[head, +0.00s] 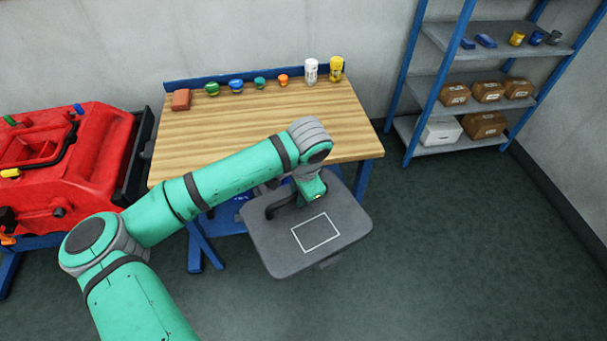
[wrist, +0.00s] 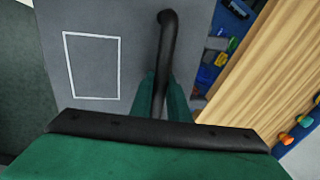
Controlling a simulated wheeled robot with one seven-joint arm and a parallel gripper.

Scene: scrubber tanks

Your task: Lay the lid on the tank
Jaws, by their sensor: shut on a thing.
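The lid (head: 275,240) is a flat grey plate with rounded corners and a white rectangle outlined on it. It hangs in the air in front of the workbench, above the dark floor, and fills much of the wrist view (wrist: 135,45). My gripper (head: 292,202) is shut on the lid's black bar handle (wrist: 167,40); the green fingers (wrist: 160,92) stand on both sides of the bar. A red scrubber machine (head: 95,150), which appears to carry the tank, stands at the far left. The tank opening cannot be made out clearly, and the machine is cut off by the picture's edge.
A wooden workbench (head: 200,140) stands behind the lid, with several caps, a brick-like block (head: 181,99) and two bottles along its back. Blue shelves (head: 440,95) with boxes stand at the right. The floor (head: 450,260) at the right front is clear.

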